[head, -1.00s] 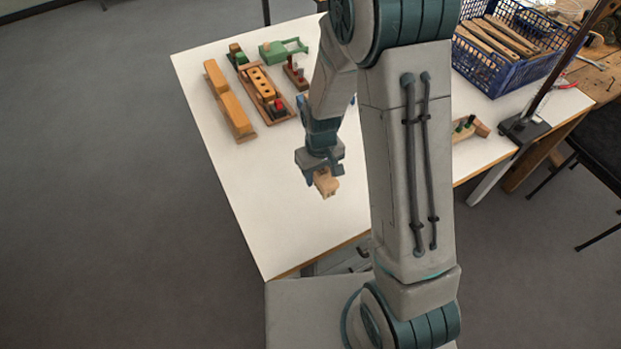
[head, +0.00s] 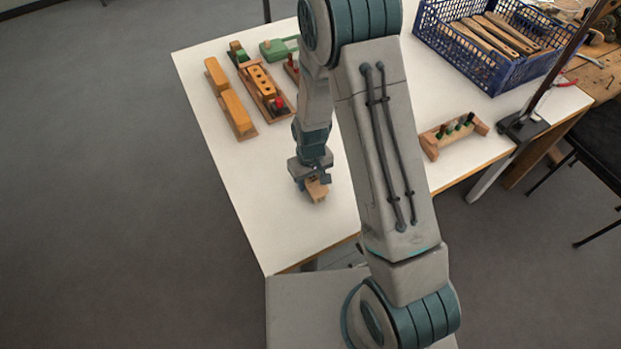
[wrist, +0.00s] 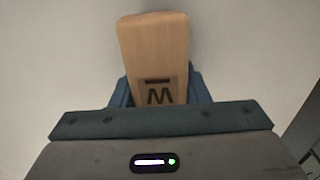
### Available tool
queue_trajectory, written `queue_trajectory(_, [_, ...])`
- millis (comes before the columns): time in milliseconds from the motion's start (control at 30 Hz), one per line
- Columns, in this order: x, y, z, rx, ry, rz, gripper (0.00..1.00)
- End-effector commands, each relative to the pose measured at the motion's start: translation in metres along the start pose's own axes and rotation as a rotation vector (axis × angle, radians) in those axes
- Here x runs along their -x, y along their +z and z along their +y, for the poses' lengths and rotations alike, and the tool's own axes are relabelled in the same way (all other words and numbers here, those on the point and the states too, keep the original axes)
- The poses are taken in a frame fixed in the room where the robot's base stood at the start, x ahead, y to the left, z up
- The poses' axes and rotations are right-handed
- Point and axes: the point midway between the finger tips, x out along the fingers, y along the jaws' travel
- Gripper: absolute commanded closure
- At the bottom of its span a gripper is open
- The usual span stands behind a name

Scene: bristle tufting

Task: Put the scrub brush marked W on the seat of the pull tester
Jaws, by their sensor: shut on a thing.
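My gripper (head: 314,181) is shut on a pale wooden scrub brush (head: 317,191), held above the bare front part of the white table. In the wrist view the brush (wrist: 154,45) lies between the blue fingers (wrist: 160,92), its long end pointing away. It bears a dark letter with a bar above it in this view; it reads as W or M, depending on which way up it is taken. Its bristle side is hidden. A green device (head: 274,49) stands at the far edge, partly behind my arm; I cannot tell for sure whether it is the pull tester.
Orange blocks (head: 236,112) and a wooden tray (head: 283,116) with a holed yellow block are at the left. A peg rack (head: 452,135) and a blue crate (head: 492,83) of wooden handles are at the right. The table's front left (head: 262,215) is clear.

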Motion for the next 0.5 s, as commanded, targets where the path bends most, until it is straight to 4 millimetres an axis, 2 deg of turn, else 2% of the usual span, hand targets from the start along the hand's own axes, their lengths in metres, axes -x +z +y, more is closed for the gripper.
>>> queue_trajectory(100, [-0.005,0.0,0.0,0.0,0.0,0.0,0.8])
queue_trajectory(133, [-0.0033,0.0001,0.0,0.0,0.0,0.0,0.5])
queue_trajectory(200, [-0.0029,0.0001,0.0002,0.0,0.0,0.0,0.37])
queue_trajectory(500, [-0.0026,0.0002,0.0001,0.0,0.0,0.0,0.37])
